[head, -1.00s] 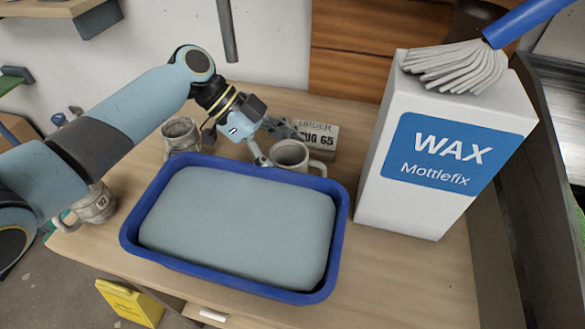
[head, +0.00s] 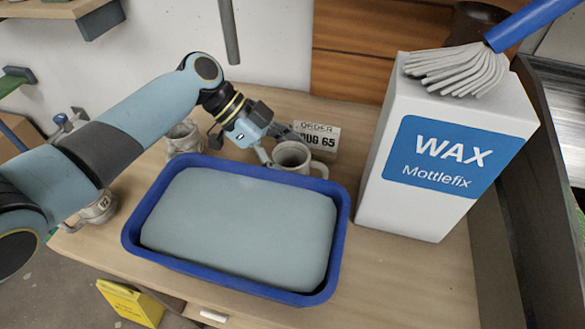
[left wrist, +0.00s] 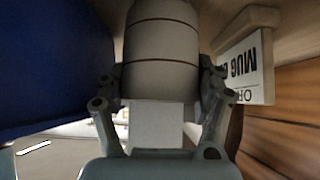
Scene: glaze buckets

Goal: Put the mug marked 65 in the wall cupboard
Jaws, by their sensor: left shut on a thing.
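A grey-white mug (head: 291,158) stands behind the blue tub, its handle to the right; no number on it is readable. My left gripper (head: 281,149) is shut on this mug, one finger on each side. In the left wrist view the banded mug (left wrist: 160,60) fills the gap between the fingers of my left gripper (left wrist: 161,88). An order card (head: 318,138) reading "MUG 65" stands just behind the mug; it also shows in the left wrist view (left wrist: 245,68). No wall cupboard can be clearly made out. My right gripper is not in view.
The blue tub (head: 342,222) with a grey-blue block lies in front. A tall white WAX box (head: 405,215) stands right, a brush on top. Another mug (head: 183,139) and a mug marked 12 (head: 99,209) stand left. A wall shelf (head: 60,9) is at upper left.

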